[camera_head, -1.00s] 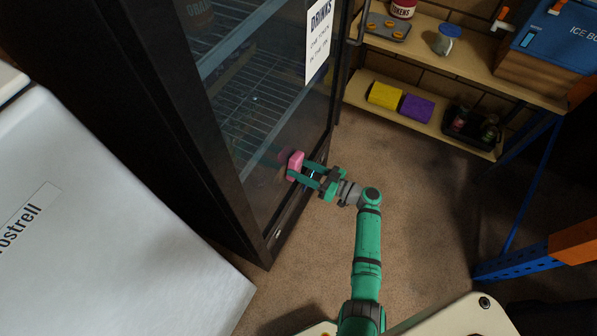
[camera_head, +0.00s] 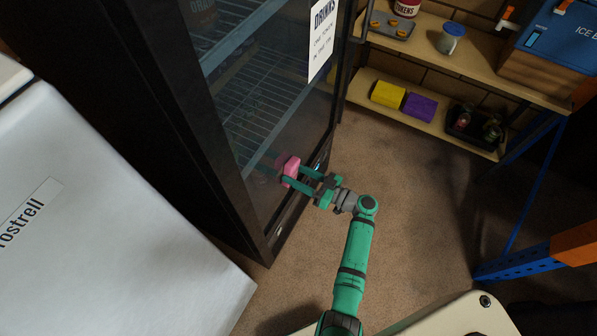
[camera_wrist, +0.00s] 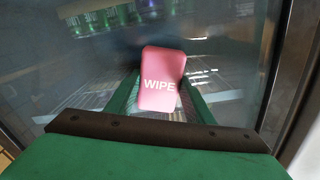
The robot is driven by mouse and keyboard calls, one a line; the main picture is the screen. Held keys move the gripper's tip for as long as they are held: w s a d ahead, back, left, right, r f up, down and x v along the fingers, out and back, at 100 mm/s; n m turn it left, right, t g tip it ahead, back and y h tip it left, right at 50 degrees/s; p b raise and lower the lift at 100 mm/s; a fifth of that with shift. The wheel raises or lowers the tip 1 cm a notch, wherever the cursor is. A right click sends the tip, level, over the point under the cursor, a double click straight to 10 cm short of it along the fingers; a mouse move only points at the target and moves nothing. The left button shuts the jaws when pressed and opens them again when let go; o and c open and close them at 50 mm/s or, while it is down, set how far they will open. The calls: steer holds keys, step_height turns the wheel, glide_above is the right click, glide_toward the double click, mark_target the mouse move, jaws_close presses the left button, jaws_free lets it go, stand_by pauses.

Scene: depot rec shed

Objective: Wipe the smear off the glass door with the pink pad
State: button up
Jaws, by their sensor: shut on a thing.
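The pink pad (camera_head: 291,171) is held between the fingers of my gripper (camera_head: 299,178), low at the front of the glass door (camera_head: 262,120). It looks to be at or very close to the glass; the exact contact cannot be told. In the wrist view the pad (camera_wrist: 161,80), lettered "WIPE", sits between the green fingers of my gripper (camera_wrist: 160,95), with the glass (camera_wrist: 225,60) behind it. A faint dark, blurred patch shows on the glass behind the pad in the wrist view; I cannot tell whether it is the smear or a reflection.
A white chest (camera_head: 110,220) stands left of the fridge. A wooden shelf (camera_head: 450,124) at the right holds a yellow block (camera_head: 388,94), a purple block (camera_head: 419,106) and a dark tray (camera_head: 463,127). A blue rack post (camera_head: 515,264) stands at right. The brown floor between is clear.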

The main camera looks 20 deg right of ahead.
mark_target(295, 169)
steer(key=shift+s+a, duration=0.45)
steer(key=shift+a, duration=0.3)
steer(key=shift+s+a, duration=0.45)
steer(key=shift+a, duration=0.35)
steer(key=shift+s+a, duration=0.45)
steer(key=shift+a, duration=0.3)
steer(key=shift+s+a, duration=0.95)
steer(key=shift+s+d+r, duration=0.1)
steer(key=shift+d+r, duration=0.1)
steer(key=shift+r, duration=0.55)
steer(key=shift+d+r, duration=0.15)
steer(key=shift+r, duration=0.6)
steer(key=shift+w+d, duration=2.65)
steer(key=shift+d, duration=0.2)
steer(key=w+d, duration=0.2)
steer(key=shift+d, duration=0.4)
